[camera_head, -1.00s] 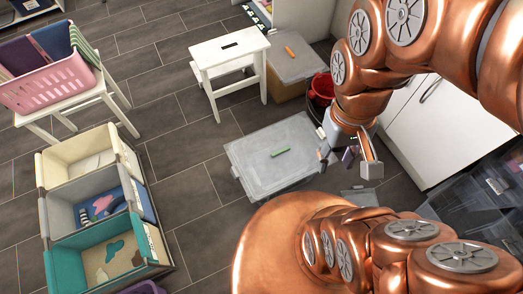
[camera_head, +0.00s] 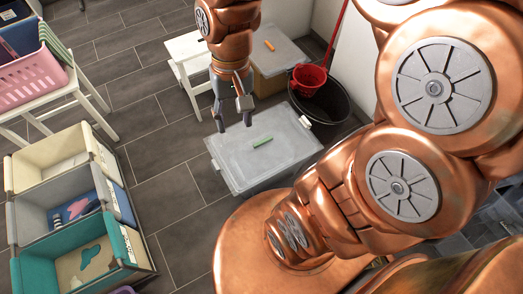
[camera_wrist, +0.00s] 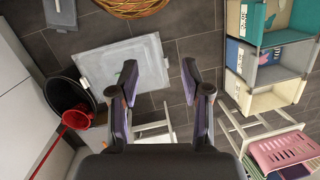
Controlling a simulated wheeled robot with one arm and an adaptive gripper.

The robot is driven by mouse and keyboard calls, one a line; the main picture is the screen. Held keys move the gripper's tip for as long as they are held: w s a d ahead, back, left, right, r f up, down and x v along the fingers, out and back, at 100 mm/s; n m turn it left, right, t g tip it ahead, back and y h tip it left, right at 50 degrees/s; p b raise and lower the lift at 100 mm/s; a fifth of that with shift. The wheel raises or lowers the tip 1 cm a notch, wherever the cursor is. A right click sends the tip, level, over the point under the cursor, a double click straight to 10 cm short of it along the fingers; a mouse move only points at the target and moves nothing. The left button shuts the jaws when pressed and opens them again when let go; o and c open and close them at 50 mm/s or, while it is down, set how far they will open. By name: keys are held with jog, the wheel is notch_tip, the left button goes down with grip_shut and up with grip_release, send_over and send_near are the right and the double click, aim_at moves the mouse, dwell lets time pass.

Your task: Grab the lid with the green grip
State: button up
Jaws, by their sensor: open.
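The grey lid with the green grip (camera_head: 262,141) covers a low box on the floor, in the middle of the head view. My gripper (camera_head: 234,122) is open and empty, pointing down above the lid's far left part, with a gap to the grip. A second grey lid with an orange grip (camera_head: 270,46) sits on a brown box farther back.
A white stool (camera_head: 184,48) stands behind my gripper. A black tub (camera_head: 325,103) with a red bucket (camera_head: 308,76) stands right of the lid. Open bins (camera_head: 62,262) and a pink basket (camera_head: 32,82) on a white stand are at left. Bare floor (camera_head: 165,190) lies between.

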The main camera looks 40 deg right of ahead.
jog(key=w+d+f+m+y+b, duration=0.2)
jog(key=w+d+f+m+b, duration=0.15)
jog(key=w+f+b, duration=0.6)
jog(key=m+t+y+b, duration=0.1)
jog(key=m+t+b, duration=0.1)
jog(key=m+b, duration=1.3)
send_near(264, 141)
jog(key=shift+w+a+f+n+b, duration=0.1)
jog(key=shift+a+f+n+b, duration=0.15)
jog(key=shift+n+b, duration=0.4)
jog(key=shift+w+a+f+n+b, duration=0.1)
jog(key=shift+a+f+n+b, duration=0.15)
jog(key=shift+n+b, duration=0.35)
jog(key=shift+f, duration=0.3)
jog(key=shift+b+x, duration=1.85)
jog(key=shift+x, duration=1.65)
jog(key=shift+f+p, duration=0.2)
jog(key=shift+p, duration=0.3)
jog(key=shift+s+f, duration=0.1)
grip_shut()
